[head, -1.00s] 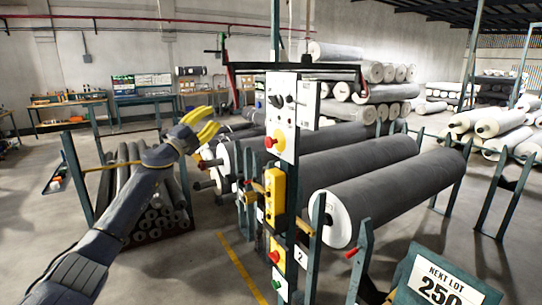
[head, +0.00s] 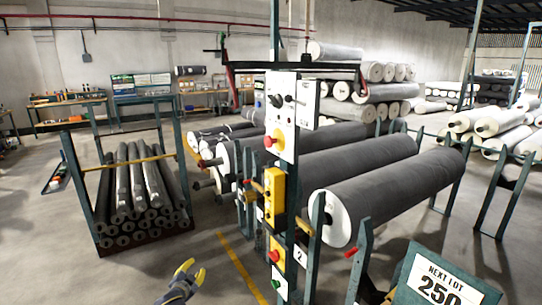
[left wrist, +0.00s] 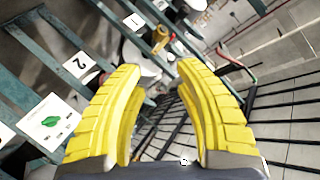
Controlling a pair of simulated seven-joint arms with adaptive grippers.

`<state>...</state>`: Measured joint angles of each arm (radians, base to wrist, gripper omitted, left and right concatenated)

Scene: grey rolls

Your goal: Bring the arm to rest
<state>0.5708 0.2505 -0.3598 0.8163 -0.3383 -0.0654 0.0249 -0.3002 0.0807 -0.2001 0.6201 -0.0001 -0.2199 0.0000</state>
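My left gripper (head: 194,269) shows low in the head view, at the bottom edge left of the control post. Its two yellow fingers are apart, with nothing between them. Most of my left arm is out of the picture below. In the left wrist view my left gripper (left wrist: 158,70) is open and empty, with its yellow fingers curving up on both sides. My right gripper is not in view.
The control post carries a white panel (head: 281,116) and a yellow button box (head: 275,196). Large grey rolls (head: 395,190) lie on stands to its right. A rack of thin dark rolls (head: 137,188) stands left. Floor around the gripper is clear.

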